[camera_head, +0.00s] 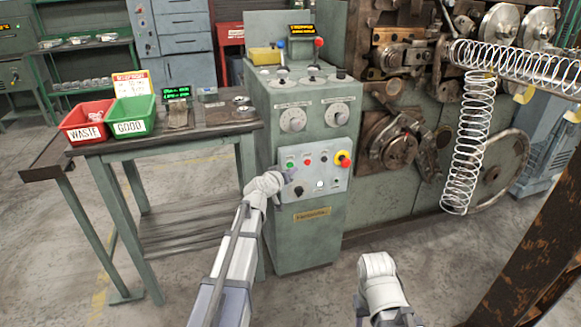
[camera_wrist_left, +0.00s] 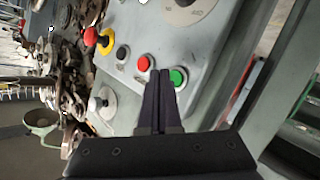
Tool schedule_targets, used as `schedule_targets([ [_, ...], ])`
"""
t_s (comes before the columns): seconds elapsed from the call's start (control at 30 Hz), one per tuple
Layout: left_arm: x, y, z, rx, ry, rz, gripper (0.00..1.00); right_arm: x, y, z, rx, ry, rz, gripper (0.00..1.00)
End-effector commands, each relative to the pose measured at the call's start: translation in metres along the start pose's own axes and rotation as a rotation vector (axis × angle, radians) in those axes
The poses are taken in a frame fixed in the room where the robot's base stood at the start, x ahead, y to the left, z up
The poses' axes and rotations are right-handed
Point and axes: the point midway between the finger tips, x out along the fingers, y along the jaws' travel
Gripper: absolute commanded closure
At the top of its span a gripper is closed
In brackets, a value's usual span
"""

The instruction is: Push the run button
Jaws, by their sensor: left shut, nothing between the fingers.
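The control panel (camera_head: 331,178) on the green-grey cabinet carries a green button (camera_head: 291,164), a red button (camera_head: 307,161) and a black one (camera_head: 323,157) in its top row. Their labels are too small to read, so I cannot confirm which is run. My left gripper (camera_head: 290,174) is shut and empty, in front of the panel just below the green button. In the left wrist view its fingertips (camera_wrist_left: 160,73) appear between the green button (camera_wrist_left: 178,77) and the red button (camera_wrist_left: 145,63); I cannot tell whether they touch.
A red-and-yellow emergency stop (camera_head: 344,159) sits at the panel's right end. Dials (camera_head: 293,119) are above the panel. A table with red (camera_head: 84,121) and green (camera_head: 131,117) bins stands left. The coiler with wire springs (camera_head: 472,140) is right.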

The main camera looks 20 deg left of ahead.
Motion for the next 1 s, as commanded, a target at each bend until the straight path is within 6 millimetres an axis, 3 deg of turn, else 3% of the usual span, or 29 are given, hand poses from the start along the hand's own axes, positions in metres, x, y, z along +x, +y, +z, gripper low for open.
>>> schedule_targets([
  [1.0,0.0061,-0.0041,-0.0046,0.000,0.000,0.000,1.00,-0.0002,0.0000,0.0000,0.000,0.000,0.000,0.50],
])
